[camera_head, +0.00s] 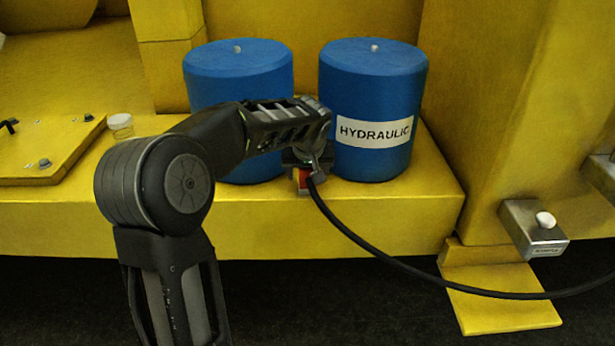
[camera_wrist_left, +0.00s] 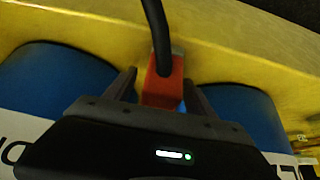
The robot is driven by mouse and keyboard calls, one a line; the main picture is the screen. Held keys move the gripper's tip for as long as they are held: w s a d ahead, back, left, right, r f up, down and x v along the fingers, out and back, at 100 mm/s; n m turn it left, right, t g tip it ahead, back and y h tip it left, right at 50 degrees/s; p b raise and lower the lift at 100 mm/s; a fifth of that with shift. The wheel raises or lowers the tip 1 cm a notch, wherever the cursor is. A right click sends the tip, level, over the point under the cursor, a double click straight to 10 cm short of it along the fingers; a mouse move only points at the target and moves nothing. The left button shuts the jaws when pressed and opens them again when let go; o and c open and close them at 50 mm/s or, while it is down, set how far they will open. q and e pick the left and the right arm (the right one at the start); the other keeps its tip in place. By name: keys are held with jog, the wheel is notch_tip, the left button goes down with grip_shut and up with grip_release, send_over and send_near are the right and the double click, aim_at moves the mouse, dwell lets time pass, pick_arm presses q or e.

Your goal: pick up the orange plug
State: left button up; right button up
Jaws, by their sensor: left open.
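The orange plug (camera_wrist_left: 163,80) shows in the left wrist view as an orange-red block with a black cable coming out of it. In the head view a small red-orange part of it (camera_head: 304,179) shows at the gripper's tip, mostly hidden. My left gripper (camera_wrist_left: 160,85) is open, with one finger on each side of the plug. The plug is between the fingers, and I see a gap on the left; contact on the right is hard to tell. In the head view the left gripper (camera_head: 306,165) is in front of the yellow ledge, between the two blue cylinders. The right gripper is not in view.
Two blue cylinders, one on the left (camera_head: 238,70) and one labelled HYDRAULIC (camera_head: 373,80), stand on the yellow ledge (camera_head: 400,225) close to the gripper. The black cable (camera_head: 380,262) runs off to the right. A metal box with a white knob (camera_head: 533,229) is at the right.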

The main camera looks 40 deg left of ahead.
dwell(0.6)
pick_arm(q)
grip_shut()
dwell(0.5)
